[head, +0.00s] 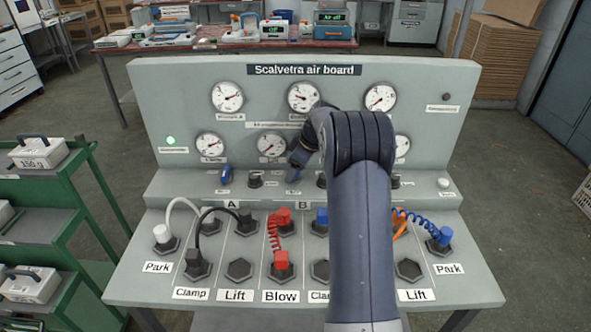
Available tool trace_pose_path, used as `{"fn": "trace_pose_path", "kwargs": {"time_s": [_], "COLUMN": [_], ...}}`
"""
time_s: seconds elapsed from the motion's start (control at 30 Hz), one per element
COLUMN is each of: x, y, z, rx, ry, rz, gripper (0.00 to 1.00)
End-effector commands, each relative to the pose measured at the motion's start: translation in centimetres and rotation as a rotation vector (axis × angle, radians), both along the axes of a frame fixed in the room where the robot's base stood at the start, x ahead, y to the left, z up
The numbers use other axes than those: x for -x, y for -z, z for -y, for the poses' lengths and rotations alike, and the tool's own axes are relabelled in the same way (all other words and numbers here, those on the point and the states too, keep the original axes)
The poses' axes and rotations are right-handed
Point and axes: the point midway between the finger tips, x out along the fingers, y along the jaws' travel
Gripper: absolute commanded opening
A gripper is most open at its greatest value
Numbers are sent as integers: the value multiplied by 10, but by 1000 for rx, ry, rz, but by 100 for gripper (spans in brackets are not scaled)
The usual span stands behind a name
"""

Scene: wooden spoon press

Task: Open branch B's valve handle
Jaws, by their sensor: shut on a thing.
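The grey air board (148,110) stands in front of me with branch labels A (231,204) and B (303,204). My arm reaches over the board from the front right. My gripper (294,170) is at the ledge above the left part of branch B, shut on branch B's valve handle (292,179). Only a small blue part of that handle shows; the fingers hide the rest, so its exact angle is hard to tell. Branch A's blue valve handle (225,174) stands free to the left, roughly upright. A dark knob (255,180) sits between them.
Several gauges line the upright panel, and a green lamp (170,140) glows at left. Below, a red coiled hose (274,232), a black hose (210,212) and a white hose (178,204) join fittings. My arm hides much of the right-hand branch. A green cart (75,215) stands left.

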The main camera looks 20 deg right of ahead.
Motion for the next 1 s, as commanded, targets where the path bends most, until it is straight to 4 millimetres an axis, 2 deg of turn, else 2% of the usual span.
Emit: {"fn": "trace_pose_path", "kwargs": {"time_s": [0.53, 0.57, 0.6, 0.8, 1.0], "x": [0, 0, 0, 0, -1], "y": [0, 0, 0, 0, 0], "z": [1, 1, 1, 0, 1], "rx": [2, 2, 2, 2, 2], "ry": [-24, -24, -24, -24, -24], "rz": [0, 0, 0, 0, 2], "gripper": [39, 63, 67, 83, 84]}}
